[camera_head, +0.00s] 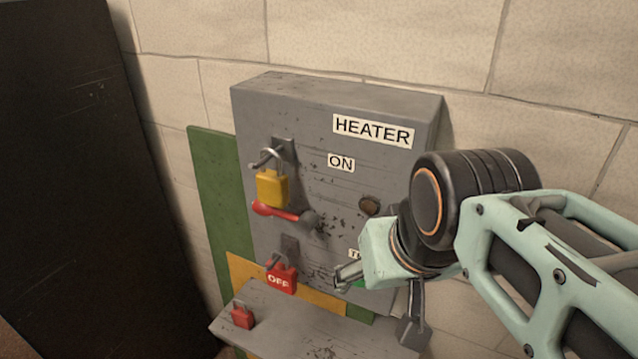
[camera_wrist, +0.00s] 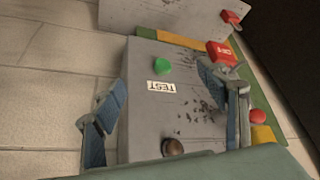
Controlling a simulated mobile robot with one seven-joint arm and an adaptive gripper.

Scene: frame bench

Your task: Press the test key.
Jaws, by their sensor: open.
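The test key is a round green button (camera_wrist: 161,66) on the grey heater box, beside a white TEST label (camera_wrist: 160,87) in the wrist view. In the head view only a sliver of the green key (camera_head: 359,284) shows past my gripper (camera_head: 347,277), which also hides most of the label. My gripper also shows in the wrist view (camera_wrist: 162,78), with its two fingers spread apart and nothing between them. The green key appears between and beyond the fingertips. I cannot tell how far the fingertips are from the panel.
A red lever (camera_head: 280,212) sits left on the heater box (camera_head: 330,190), with a yellow padlock (camera_head: 272,188) above and a red OFF padlock (camera_head: 281,277) below. A dark brown round knob or lamp (camera_head: 370,205) is at right. A shelf (camera_head: 300,325) with a small red padlock (camera_head: 242,316) juts out below.

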